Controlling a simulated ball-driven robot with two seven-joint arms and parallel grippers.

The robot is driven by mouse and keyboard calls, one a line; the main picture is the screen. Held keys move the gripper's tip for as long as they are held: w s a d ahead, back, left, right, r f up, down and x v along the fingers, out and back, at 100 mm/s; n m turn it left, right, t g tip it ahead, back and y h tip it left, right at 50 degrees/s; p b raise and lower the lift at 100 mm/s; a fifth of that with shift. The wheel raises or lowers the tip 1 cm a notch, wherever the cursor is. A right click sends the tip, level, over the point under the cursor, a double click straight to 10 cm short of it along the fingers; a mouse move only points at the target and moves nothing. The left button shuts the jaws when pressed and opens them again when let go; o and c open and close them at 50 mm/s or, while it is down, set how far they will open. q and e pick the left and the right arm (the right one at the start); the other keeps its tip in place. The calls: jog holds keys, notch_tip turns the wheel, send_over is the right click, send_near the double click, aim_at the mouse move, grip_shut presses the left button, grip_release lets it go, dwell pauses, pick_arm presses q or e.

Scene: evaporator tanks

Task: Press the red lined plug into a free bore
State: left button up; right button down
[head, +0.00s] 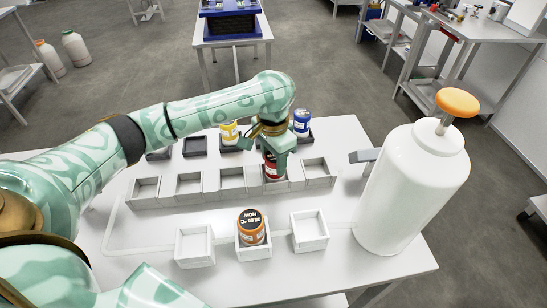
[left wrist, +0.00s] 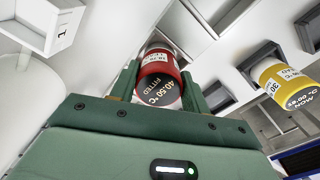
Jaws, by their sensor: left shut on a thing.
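The red lined plug (head: 270,165) is a red cylinder with a dark top face. In the left wrist view the plug (left wrist: 159,80) shows a white band, and its dark face appears to read 40.50 °C and FITTED. My left gripper (head: 275,148) points down and is shut on it, with one green finger on each side. The plug is at the fourth bore from the left in the grey row; how deep it sits is hidden. Open bores (head: 146,188), (head: 189,184), (head: 232,179) and (head: 317,171) in that row look empty. My right gripper is not in view.
A yellow plug (head: 229,133) and a blue plug (head: 302,122) stand in dark holders behind. An orange plug (head: 251,228) sits in the middle white box in front, between two empty white boxes (head: 195,246), (head: 309,231). A tall white tank (head: 415,185) stands at right.

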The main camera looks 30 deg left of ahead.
pick_arm(q)
jog(key=o, duration=1.1)
notch_tip(320, 180, up, 12)
jog(key=p, duration=0.6)
jog(key=shift+r, duration=0.1)
